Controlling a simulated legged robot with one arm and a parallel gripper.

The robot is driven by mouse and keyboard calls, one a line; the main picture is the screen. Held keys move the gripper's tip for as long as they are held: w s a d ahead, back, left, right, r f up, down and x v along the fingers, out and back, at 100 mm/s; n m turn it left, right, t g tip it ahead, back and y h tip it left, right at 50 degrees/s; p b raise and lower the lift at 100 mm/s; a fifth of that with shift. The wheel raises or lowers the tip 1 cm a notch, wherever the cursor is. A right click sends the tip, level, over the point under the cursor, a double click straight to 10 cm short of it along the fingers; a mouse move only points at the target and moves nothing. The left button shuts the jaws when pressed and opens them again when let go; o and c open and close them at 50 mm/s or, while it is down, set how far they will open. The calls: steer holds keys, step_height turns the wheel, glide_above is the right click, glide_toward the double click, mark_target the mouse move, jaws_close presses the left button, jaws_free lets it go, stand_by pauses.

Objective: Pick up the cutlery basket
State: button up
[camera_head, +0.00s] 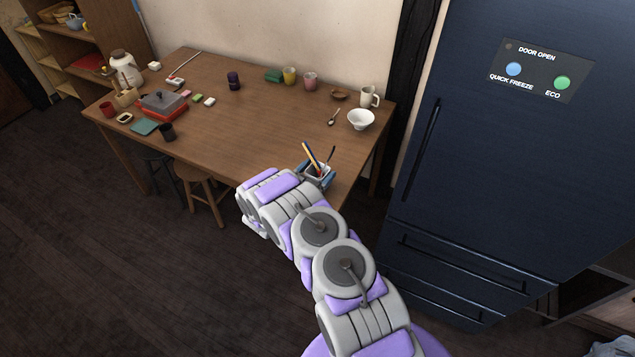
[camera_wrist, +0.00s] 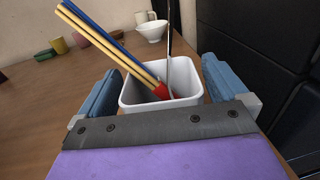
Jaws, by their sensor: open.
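The cutlery basket (camera_wrist: 133,103) is a small white square container on the wooden table. It holds long utensils (camera_wrist: 105,42), some wooden and some blue, one with a red end, and a thin metal one. In the head view the basket (camera_head: 318,172) stands near the table's front right corner, partly hidden behind my arm. My gripper (camera_wrist: 160,92) is open, with one blue finger on each side of the basket. The basket is upright.
The wooden table (camera_head: 270,125) has clear space in its middle. A white bowl (camera_head: 361,119), a mug (camera_head: 369,97) and a spoon (camera_head: 334,117) stand behind the basket. A dark fridge (camera_head: 460,150) stands to the right. A stool (camera_head: 200,185) is under the front edge.

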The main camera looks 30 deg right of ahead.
steer(key=shift+c, duration=0.2)
steer(key=c, duration=0.9)
steer(key=shift+r, duration=0.15)
